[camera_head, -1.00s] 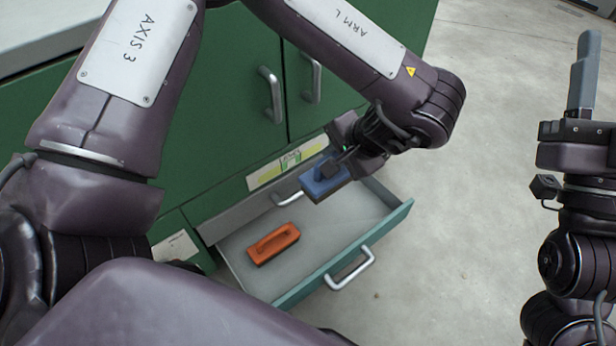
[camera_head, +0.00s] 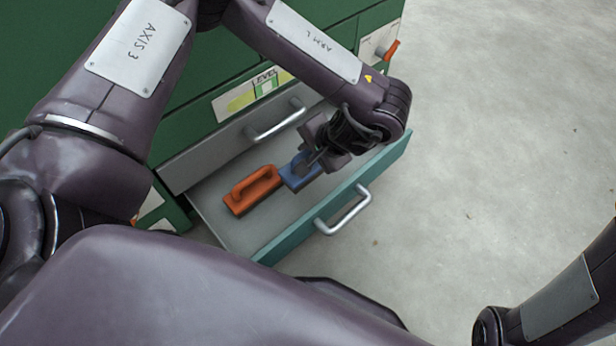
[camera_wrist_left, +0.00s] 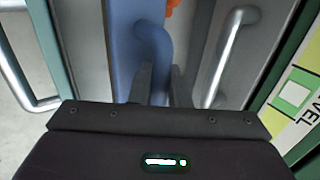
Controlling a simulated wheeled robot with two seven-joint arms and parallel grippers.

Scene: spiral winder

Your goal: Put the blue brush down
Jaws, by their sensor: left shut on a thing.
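The blue brush (camera_head: 297,176) is inside the open drawer (camera_head: 236,226), just right of the orange brush (camera_head: 252,190). My left gripper (camera_head: 312,158) is shut on its handle; the gripper hides the brush's right part. In the left wrist view the blue brush (camera_wrist_left: 124,45) runs up the middle, with its curved handle between the fingers (camera_wrist_left: 155,85). The brush is low in the drawer; I cannot tell whether it touches the drawer floor. My right gripper is not in view; only part of my right arm shows at the lower right.
The drawer's teal front (camera_head: 296,229) with its metal handle (camera_head: 343,209) faces the open floor. Another metal handle (camera_head: 275,121) is on the green cabinet (camera_head: 225,60) behind. The drawer floor is bare at the near left. An orange-handled thing (camera_head: 390,50) shows at the cabinet's right.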

